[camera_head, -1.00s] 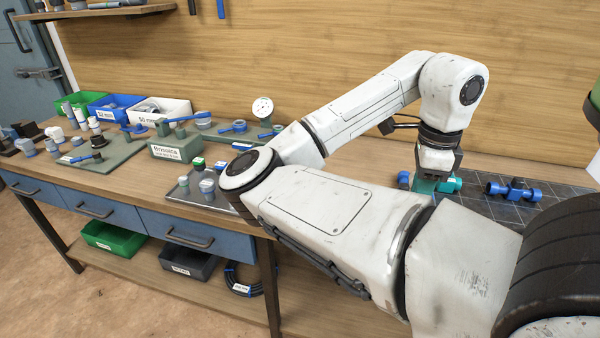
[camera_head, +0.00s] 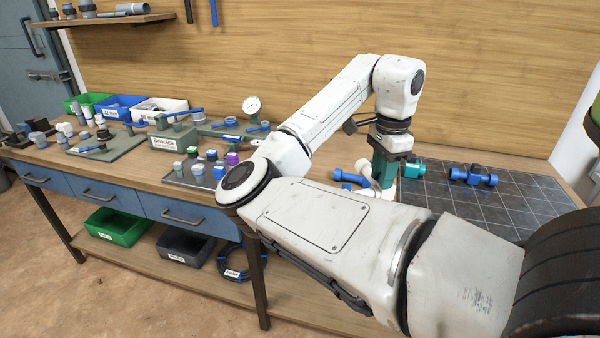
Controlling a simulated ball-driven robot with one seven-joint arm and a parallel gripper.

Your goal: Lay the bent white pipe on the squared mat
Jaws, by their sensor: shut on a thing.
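My gripper (camera_head: 384,175) points down over the left end of the dark squared mat (camera_head: 520,197). Its green fingers are shut on the bent white pipe (camera_head: 363,167), whose white parts show to the left of and below the fingers. The fingers and my forearm hide much of the pipe, so its full shape and whether it touches the surface cannot be told.
A blue fitting (camera_head: 348,178) lies just left of my gripper. The mat's right part is bare. A tray (camera_head: 183,181) of small fittings stands left.

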